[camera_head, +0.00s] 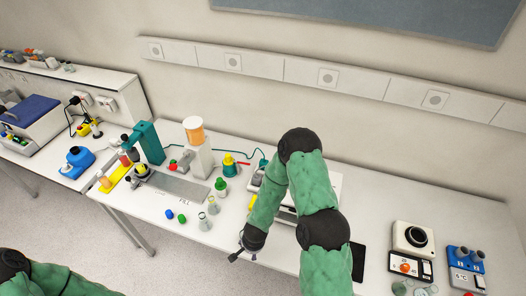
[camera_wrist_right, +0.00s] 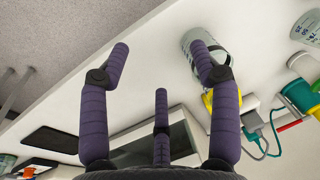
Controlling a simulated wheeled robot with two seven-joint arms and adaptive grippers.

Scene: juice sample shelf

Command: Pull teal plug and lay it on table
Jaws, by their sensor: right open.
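My right gripper (camera_head: 243,254) is open and empty at the table's front edge in the head view. Its dark fingers (camera_wrist_right: 161,62) are spread apart in the right wrist view. A teal cable (camera_head: 243,151) runs along the back of the table to a small teal end (camera_head: 263,162) beside the white device, partly behind my right arm. In the right wrist view, the teal cable (camera_wrist_right: 275,135) lies near a grey block (camera_wrist_right: 256,120), beyond the fingers on the right. My left gripper is out of view.
A clear beaker (camera_wrist_right: 200,45) stands close by the right fingers in the wrist view. Small bottles (camera_head: 208,210), a green-capped jar (camera_head: 220,188) and a teal stand (camera_head: 148,142) are on the left. A black-dialled device (camera_head: 413,238) stands on the right. Front table space is partly clear.

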